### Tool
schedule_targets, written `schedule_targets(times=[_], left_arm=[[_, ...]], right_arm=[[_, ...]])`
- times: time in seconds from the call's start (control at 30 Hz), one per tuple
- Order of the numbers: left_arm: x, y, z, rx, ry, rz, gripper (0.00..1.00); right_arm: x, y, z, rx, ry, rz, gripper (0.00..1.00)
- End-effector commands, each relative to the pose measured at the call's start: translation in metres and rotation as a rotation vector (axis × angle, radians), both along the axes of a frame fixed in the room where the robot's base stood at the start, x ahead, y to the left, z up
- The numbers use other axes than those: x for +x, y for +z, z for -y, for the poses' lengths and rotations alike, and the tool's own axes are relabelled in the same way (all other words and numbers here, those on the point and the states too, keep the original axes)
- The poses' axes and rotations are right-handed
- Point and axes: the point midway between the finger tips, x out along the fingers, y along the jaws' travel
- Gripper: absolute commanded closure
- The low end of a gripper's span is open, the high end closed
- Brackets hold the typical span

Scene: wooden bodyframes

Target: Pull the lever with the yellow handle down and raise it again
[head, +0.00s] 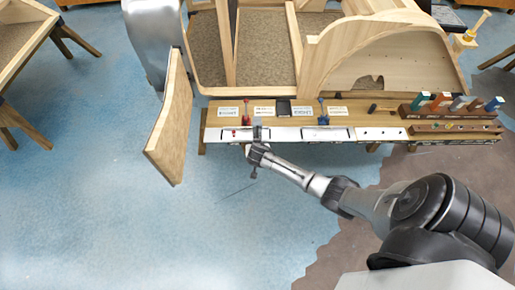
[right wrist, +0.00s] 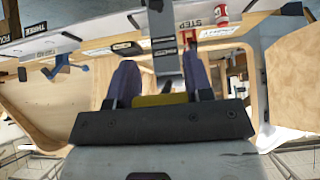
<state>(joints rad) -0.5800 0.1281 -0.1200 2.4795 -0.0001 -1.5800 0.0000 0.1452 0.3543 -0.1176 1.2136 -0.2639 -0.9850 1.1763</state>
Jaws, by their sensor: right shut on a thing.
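The lever's yellow handle (right wrist: 160,99) shows in the right wrist view between the two dark purple fingers of my right gripper (right wrist: 160,85). The fingers are shut on it. The grey lever bar (right wrist: 168,55) runs from the handle up toward the white-fronted panel. In the head view my right gripper (head: 257,148) is at the front edge of the panel (head: 287,133), left of its middle. The yellow handle cannot be made out there, as the gripper covers it. My left gripper is not in view.
A red lever (head: 246,112) and a blue lever (head: 323,112) stand on the panel on either side. A wooden door panel (head: 172,120) juts out at the left. A tool rack (head: 455,105) fills the right end. The blue floor in front is clear.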

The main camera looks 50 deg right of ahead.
Motion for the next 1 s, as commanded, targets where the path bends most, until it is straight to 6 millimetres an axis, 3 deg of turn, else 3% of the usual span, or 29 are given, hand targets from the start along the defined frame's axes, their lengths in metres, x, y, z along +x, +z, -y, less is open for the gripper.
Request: schedule_targets(times=[0.3, 0.33, 0.57, 1.0], left_arm=[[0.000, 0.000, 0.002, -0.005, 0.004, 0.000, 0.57], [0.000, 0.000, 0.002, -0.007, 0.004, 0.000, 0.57], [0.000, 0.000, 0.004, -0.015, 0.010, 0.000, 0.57], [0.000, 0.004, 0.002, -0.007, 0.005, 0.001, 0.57]], right_arm=[[-0.001, -0.001, 0.002, -0.001, -0.004, -0.003, 0.96], [-0.001, -0.001, 0.003, -0.002, -0.004, -0.003, 0.51], [0.000, 0.000, 0.002, -0.002, -0.002, -0.001, 0.29], [-0.004, 0.011, -0.006, 0.000, -0.001, 0.001, 0.28]])
